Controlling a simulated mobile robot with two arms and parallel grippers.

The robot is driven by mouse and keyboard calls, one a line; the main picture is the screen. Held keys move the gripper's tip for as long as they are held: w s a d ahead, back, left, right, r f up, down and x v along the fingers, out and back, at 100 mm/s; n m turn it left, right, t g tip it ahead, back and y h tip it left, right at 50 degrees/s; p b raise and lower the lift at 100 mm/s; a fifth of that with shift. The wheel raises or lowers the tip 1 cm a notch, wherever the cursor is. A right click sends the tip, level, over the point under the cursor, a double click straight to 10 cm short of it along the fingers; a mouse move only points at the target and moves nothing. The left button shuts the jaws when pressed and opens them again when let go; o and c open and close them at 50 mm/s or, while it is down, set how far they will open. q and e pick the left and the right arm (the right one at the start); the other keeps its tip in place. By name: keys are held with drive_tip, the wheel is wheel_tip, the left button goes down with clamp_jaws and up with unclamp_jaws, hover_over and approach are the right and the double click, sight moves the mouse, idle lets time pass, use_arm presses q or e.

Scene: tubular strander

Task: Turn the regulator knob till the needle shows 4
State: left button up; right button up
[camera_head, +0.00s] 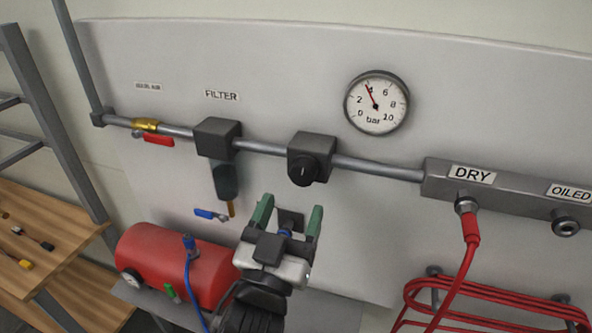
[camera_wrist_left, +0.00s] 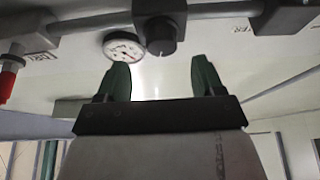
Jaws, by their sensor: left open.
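The regulator knob (camera_head: 302,170) is a black round knob on a dark block on the grey pipe. It also shows in the left wrist view (camera_wrist_left: 160,47), just beyond my fingers. The round white gauge (camera_head: 376,103) hangs up and right of the knob, marked in bar. Its red needle points at about 4. The gauge shows in the left wrist view (camera_wrist_left: 124,47) too, too small to read. My left gripper (camera_head: 289,212) has green fingers, is open and empty, and sits below the knob, apart from it. My right gripper is not in view.
A filter (camera_head: 219,140) hangs left of the regulator. A red-handled valve (camera_head: 158,140) is farther left. A manifold (camera_head: 510,190) marked DRY and OILED is at the right, with a red hose (camera_head: 471,228) on DRY. A red tank (camera_head: 180,265) stands lower left.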

sight(300, 180)
use_arm(q)
drive_tip(key=p+x, duration=0.1)
drive_tip(key=x, duration=0.4)
drive_tip(key=shift+w+p, duration=0.25)
drive_tip(key=shift+p, duration=0.05)
drive_tip(key=shift+c, duration=1)
drive_tip(key=c, duration=0.7)
drive_tip(key=shift+r+m+h+p, duration=0.1)
drive_tip(key=shift+m+h+p, duration=0.2)
drive_tip(key=shift+m+p, duration=0.4)
drive_tip(key=shift+m, duration=0.4)
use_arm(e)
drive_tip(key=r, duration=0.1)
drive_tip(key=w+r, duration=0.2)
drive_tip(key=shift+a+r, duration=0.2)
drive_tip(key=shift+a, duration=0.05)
